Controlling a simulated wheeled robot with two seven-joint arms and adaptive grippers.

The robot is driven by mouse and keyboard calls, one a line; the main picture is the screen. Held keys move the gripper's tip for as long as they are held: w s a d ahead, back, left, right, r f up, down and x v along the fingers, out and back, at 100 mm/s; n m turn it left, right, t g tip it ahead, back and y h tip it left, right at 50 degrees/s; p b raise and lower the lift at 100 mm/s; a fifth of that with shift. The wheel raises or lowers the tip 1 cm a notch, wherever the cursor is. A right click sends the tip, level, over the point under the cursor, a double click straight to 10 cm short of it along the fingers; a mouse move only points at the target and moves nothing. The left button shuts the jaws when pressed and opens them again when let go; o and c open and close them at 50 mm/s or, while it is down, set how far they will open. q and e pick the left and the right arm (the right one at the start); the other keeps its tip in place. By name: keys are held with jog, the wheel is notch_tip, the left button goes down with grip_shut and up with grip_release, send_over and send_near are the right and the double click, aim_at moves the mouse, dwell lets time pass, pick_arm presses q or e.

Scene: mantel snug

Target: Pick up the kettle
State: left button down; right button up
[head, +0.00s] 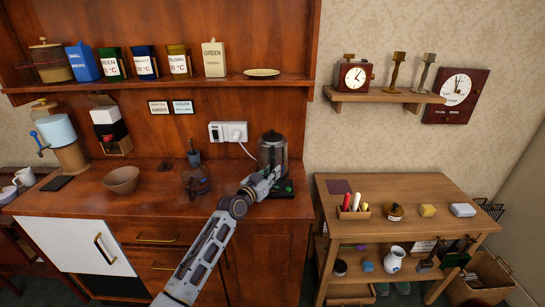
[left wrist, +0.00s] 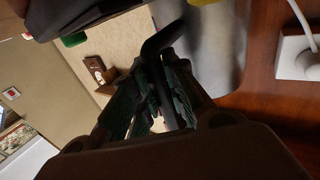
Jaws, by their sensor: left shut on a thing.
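The kettle (head: 272,151) stands upright on its dark base (head: 287,190) at the right end of the wooden counter, below the wall socket. It has a grey body and a black lid. My left gripper (head: 268,180) is at the kettle's front, shut on its dark handle. In the left wrist view the black handle (left wrist: 163,42) runs down between the fingers (left wrist: 155,95), with the grey kettle body (left wrist: 212,50) close behind. The fingers partly hide the kettle's lower part in the head view. My right gripper is not in view.
A glass pot (head: 195,180) and a brown bowl (head: 121,180) stand left of the kettle. A socket (head: 229,132) with a white cord is on the back panel. A shelf (head: 160,84) with tins hangs above. A lower wooden cart (head: 400,195) stands to the right.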

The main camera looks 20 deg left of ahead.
pick_arm(q)
jog(key=shift+r, duration=0.35)
jog(key=shift+w+f, duration=0.1)
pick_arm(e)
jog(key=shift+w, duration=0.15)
